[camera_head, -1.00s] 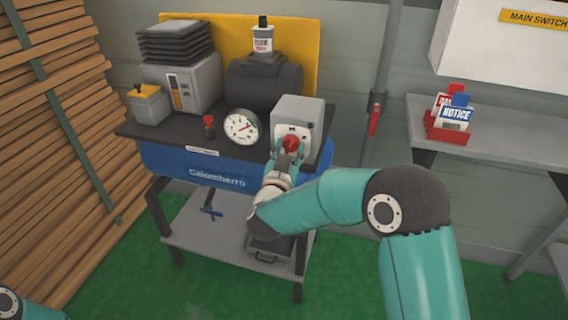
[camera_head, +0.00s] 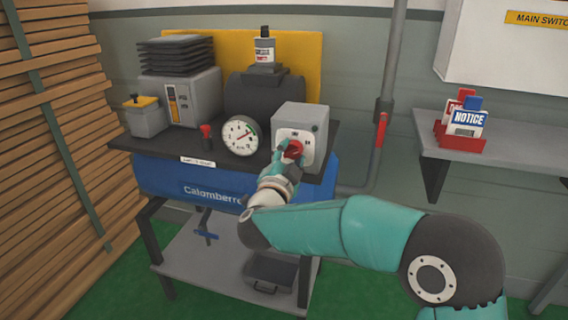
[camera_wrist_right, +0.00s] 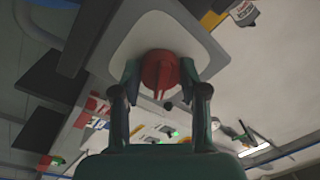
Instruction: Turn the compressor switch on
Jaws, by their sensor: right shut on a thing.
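The compressor switch is a red rotary knob (camera_head: 291,151) on the front plate of a grey box (camera_head: 301,116), which stands on the right end of the compressor's top. My right gripper (camera_head: 287,160) is at the knob. In the right wrist view, the red knob (camera_wrist_right: 160,72) sits between the two fingers of my right gripper (camera_wrist_right: 160,85), which are shut on it. The knob's pointer ridge points toward the gripper's palm in that view. In the head view the fingers partly hide the knob and its markings. My left gripper is not in view.
The blue Calomberro compressor (camera_head: 214,187) stands on a cart and carries a dial gauge (camera_head: 239,136) and a small red valve (camera_head: 207,131). A red pipe handle (camera_head: 381,130) is to the right. A shelf (camera_head: 440,151) holds notice tags (camera_head: 467,122). Stacked planks (camera_head: 50,150) stand at left.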

